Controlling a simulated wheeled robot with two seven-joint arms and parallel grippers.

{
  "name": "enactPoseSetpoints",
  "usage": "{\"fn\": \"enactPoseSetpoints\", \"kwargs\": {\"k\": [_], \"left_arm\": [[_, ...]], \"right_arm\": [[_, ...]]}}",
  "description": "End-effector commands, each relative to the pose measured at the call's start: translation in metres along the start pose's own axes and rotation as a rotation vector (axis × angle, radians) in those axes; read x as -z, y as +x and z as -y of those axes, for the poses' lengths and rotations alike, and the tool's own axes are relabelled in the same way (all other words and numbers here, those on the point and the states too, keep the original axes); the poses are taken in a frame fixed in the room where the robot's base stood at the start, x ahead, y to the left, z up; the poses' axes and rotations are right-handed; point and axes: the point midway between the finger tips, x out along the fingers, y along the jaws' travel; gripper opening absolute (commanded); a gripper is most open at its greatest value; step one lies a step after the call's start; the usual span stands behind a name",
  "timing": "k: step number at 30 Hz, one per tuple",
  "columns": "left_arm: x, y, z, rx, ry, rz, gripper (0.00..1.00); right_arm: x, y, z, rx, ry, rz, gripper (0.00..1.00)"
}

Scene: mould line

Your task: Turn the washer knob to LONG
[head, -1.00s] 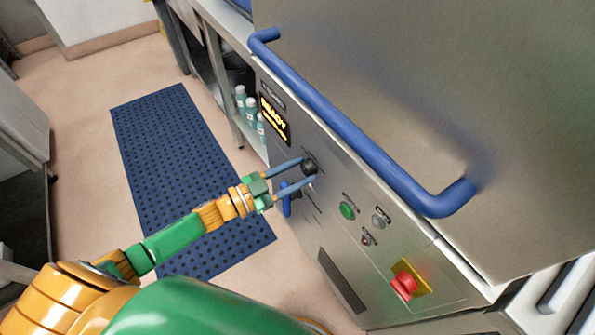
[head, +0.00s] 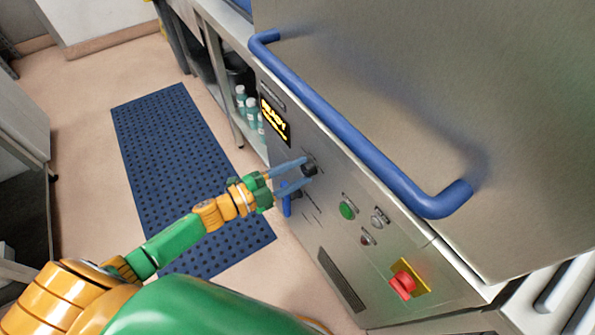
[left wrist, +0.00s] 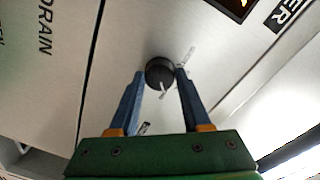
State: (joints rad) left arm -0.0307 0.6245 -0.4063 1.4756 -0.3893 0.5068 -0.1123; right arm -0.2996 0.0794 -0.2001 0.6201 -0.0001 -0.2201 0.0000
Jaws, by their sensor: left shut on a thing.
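The washer knob (head: 309,169) is a small black round knob on the steel front panel (head: 318,228), below the lit display. In the left wrist view the knob (left wrist: 160,73) has a pale pointer line toward the bottom of the picture. A pale strip shows on the panel beside it. My left gripper (head: 307,171) is shut on the knob, one blue finger on each side; the fingers also show in the left wrist view (left wrist: 162,80). The LONG mark cannot be read in either view. My right gripper is not in view.
A blue lever (head: 287,198) sits just below the knob. Green (head: 347,210) and grey (head: 377,221) buttons and a red emergency button (head: 403,284) are to the right. A large blue handle bar (head: 360,135) runs above. The display (head: 273,120) glows yellow.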

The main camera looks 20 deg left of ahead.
Motion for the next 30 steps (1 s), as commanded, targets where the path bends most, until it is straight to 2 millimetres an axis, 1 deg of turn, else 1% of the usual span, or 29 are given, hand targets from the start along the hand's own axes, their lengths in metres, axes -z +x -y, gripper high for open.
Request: {"fn": "enactPoseSetpoints", "kwargs": {"k": [9, 21, 22, 23, 24, 25, 30], "left_arm": [[-0.0007, -0.0003, -0.0011, -0.003, 0.067, 0.007, 0.0], [-0.0007, -0.0003, -0.001, -0.003, 0.073, 0.006, 0.0], [-0.0007, -0.0003, -0.001, -0.003, 0.073, 0.006, 0.5], [-0.0006, -0.0003, -0.001, -0.003, 0.073, 0.006, 0.58], [-0.0006, -0.0003, -0.0009, -0.003, 0.073, 0.006, 0.69], [-0.0005, -0.0003, -0.0008, -0.003, 0.072, 0.006, 0.77], [-0.0003, -0.0001, -0.0003, -0.002, 0.072, 0.005, 0.78]], "right_arm": [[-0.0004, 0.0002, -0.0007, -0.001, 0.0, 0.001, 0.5], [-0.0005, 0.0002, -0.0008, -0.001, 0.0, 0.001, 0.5], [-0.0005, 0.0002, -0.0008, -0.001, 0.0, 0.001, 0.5], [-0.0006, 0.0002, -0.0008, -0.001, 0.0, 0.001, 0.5], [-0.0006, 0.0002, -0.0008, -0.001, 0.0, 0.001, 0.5], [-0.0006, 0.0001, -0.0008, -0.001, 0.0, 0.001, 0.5], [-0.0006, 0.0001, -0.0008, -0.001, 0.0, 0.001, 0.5]]}}
